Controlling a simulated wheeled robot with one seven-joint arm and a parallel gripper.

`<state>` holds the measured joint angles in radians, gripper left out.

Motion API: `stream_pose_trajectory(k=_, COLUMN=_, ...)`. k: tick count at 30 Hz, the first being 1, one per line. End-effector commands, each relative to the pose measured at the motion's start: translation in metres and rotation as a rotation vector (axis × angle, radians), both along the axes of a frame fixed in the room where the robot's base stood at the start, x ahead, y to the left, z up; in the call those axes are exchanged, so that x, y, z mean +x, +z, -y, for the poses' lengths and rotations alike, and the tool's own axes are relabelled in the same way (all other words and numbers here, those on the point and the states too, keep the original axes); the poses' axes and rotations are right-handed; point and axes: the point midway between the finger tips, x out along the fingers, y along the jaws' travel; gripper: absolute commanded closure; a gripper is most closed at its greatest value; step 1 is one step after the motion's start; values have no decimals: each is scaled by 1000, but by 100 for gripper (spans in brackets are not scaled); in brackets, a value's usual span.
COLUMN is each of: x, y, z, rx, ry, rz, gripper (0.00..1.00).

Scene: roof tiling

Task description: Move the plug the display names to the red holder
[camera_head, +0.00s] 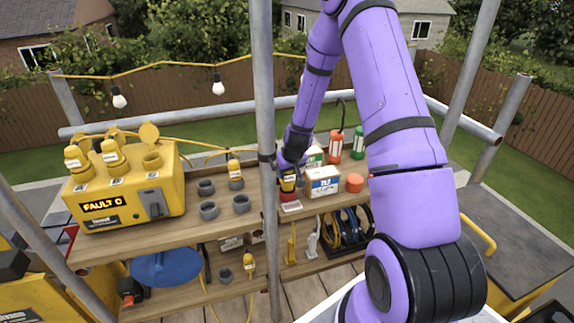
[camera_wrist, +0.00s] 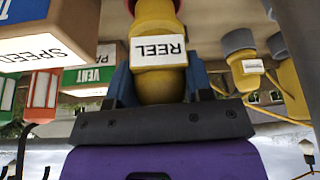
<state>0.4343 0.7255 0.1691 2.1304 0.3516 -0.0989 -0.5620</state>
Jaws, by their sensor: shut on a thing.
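The yellow box (camera_head: 130,195) on the left of the upper shelf has a display (camera_head: 100,206) reading "FAULT C". My gripper (camera_head: 289,170) is shut on a yellow plug (camera_wrist: 155,88), whose label reads "REEL" upside down in the wrist view. The plug is upright at the red holder (camera_head: 287,196), right of the grey pole. I cannot tell whether it is seated or just above. Other yellow plugs (camera_head: 75,158) stand on the box. Another labelled plug (camera_head: 235,169) stands in a grey holder.
Empty grey holders (camera_head: 209,210) stand between box and pole. White-labelled cartons (camera_head: 322,182), an orange cylinder (camera_head: 354,183) and orange and green lanterns (camera_head: 335,145) crowd the right. The grey pole (camera_head: 263,120) rises in front of the shelf. Cable coils (camera_head: 345,232) and a blue disc (camera_head: 165,267) are below.

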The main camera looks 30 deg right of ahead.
Motion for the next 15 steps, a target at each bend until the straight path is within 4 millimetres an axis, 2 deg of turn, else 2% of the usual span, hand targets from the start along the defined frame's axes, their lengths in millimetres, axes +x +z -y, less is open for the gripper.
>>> stream_pose_trajectory(k=6, x=0, y=-16, z=0, rx=1, ry=0, rz=0, gripper=82)
stream_pose_trajectory(k=15, x=0, y=-21, z=0, rx=0, ry=0, rz=1, gripper=82)
